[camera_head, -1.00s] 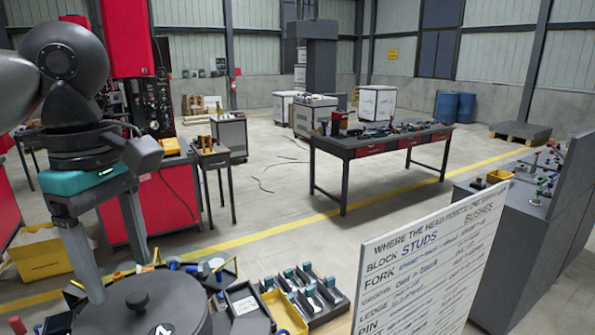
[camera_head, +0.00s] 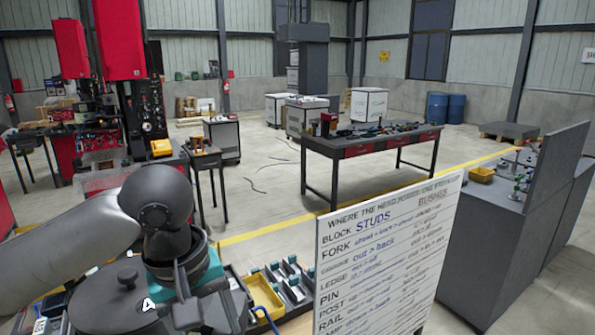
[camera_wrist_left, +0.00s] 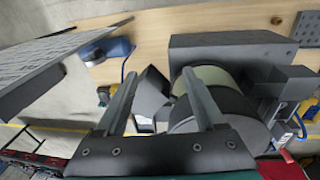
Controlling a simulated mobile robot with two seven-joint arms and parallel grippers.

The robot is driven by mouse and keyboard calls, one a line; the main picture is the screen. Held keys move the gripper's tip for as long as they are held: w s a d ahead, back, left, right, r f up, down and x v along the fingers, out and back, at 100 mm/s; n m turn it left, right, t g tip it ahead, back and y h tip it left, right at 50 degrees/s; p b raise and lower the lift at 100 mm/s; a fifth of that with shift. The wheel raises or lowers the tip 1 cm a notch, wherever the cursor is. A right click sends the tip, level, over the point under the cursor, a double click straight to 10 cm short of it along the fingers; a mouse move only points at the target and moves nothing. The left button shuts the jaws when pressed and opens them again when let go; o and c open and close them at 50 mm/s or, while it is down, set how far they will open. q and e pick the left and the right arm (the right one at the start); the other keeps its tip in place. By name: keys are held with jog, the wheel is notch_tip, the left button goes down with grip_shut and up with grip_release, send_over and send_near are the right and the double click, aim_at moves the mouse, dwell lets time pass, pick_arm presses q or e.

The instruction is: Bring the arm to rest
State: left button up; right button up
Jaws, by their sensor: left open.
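My left arm comes in from the left in the head view, bent at a dark grey joint above the bench. My left gripper (camera_head: 205,312) points down beside a dark round lidded bowl (camera_head: 100,305); its fingers are partly cut off by the lower edge. In the left wrist view the two fingers of the left gripper (camera_wrist_left: 160,78) stand apart with nothing clasped between them. Behind them are a dark round body with a pale disc (camera_wrist_left: 208,80) and a grey block (camera_wrist_left: 230,48), over a wooden surface. My right gripper is not in view.
A lettered whiteboard (camera_head: 385,250) stands right of the arm; a board edge also shows at left in the wrist view. A yellow bin (camera_head: 264,297) and dark trays (camera_head: 292,285) lie right of the gripper. A grey bench (camera_head: 500,240) stands at right. Open floor lies beyond.

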pick_arm(q)
jog(key=s+d+f+m+t+h, duration=0.2)
jog(key=s+d+f+m+h, duration=0.25)
jog(key=d+f+m, duration=0.55)
jog(key=s+a+f+n+y, duration=0.2)
jog(key=s+a+f+y, duration=0.3)
jog(key=s+a+f, duration=0.8)
notch_tip(320, 180, down, 29)
jog(key=a+g+b, duration=0.1)
jog(key=b, duration=0.7)
jog(key=s+a+f+b, duration=0.1)
jog(key=s+f+b, duration=0.3)
jog(key=s+f, duration=0.3)
jog(key=s+a+f+g+b, duration=0.1)
jog(key=s+f+b, duration=0.3)
jog(key=s+f, duration=0.4)
notch_tip(320, 180, down, 7)
jog(key=shift+s+a+f+m, duration=0.1)
jog(key=shift+s+a+m, duration=0.1)
jog(key=shift+a+m, duration=0.15)
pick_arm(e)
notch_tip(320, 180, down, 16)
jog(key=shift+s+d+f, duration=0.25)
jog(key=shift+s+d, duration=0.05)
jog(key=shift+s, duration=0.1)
pick_arm(q)
jog(key=shift+y, duration=0.25)
